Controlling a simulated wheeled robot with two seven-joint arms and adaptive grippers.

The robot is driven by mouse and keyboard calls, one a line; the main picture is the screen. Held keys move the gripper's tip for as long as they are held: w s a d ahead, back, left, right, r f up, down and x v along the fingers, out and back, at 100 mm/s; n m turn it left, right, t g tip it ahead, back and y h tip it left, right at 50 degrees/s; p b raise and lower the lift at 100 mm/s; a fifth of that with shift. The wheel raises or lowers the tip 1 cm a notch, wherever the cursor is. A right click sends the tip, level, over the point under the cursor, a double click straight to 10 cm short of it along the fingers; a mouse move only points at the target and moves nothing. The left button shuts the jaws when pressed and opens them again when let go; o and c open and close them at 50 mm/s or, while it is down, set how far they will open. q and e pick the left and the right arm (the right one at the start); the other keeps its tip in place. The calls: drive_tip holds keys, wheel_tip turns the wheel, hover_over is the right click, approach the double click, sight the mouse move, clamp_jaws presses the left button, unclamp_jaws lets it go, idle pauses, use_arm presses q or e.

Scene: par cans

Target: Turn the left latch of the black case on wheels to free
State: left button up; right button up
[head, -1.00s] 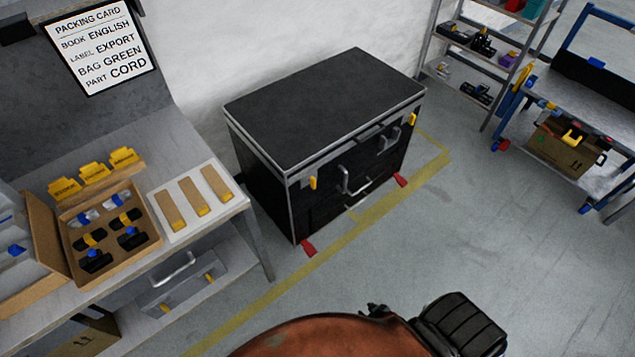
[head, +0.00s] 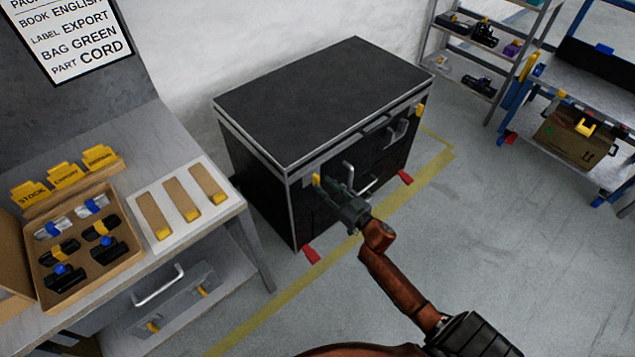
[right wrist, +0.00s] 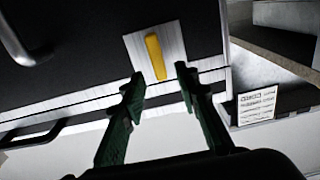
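The black case on wheels (head: 320,85) stands against the wall with its lid shut. Its left latch (head: 316,180) is a yellow lever near the front left corner, close to upright in the head view. In the right wrist view the yellow latch (right wrist: 155,56) sits slightly tilted on a pale metal plate. My right gripper (head: 333,189) is just in front of the latch. In the right wrist view its green fingers (right wrist: 158,82) are open, with the latch just beyond the gap between their tips, apparently untouched. My left gripper is out of view.
The case's right yellow latch (head: 419,110) and front handles (head: 348,176) are near. Red wheel parts (head: 311,256) stick out at floor level. A workbench (head: 225,205) with a box of parts stands left. A blue cart (head: 520,100) stands right. Floor in front is clear.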

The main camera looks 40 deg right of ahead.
sight(319, 180)
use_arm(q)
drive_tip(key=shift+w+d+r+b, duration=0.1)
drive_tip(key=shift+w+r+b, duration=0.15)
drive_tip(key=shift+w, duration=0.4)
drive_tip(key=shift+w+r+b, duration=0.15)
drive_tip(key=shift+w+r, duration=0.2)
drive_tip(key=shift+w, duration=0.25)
use_arm(e)
drive_tip(key=shift+w+a, duration=0.1)
drive_tip(key=shift+w, duration=1.7)
drive_tip(key=shift+c, duration=0.4)
clamp_jaws()
